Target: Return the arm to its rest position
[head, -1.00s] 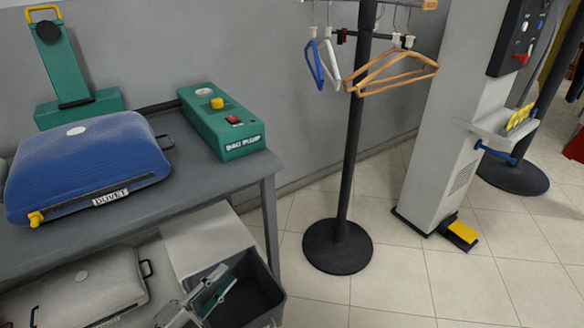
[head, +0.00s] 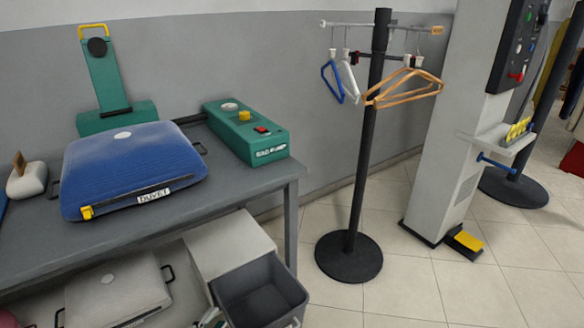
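Only a small grey part of my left gripper (head: 210,318) shows at the bottom edge of the head view, left of the dark grey bin (head: 232,306). The rest of it is cut off by the frame, so whether its fingers are open or shut cannot be seen. No object shows in the visible part. My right gripper is not in view.
A grey table (head: 240,190) bears a blue duvet bag (head: 130,165) and a green pump box (head: 247,135). A pale bag (head: 118,290) lies beneath. A hanger stand (head: 350,250) and grey machine column (head: 450,130) stand right. Tiled floor between them is clear.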

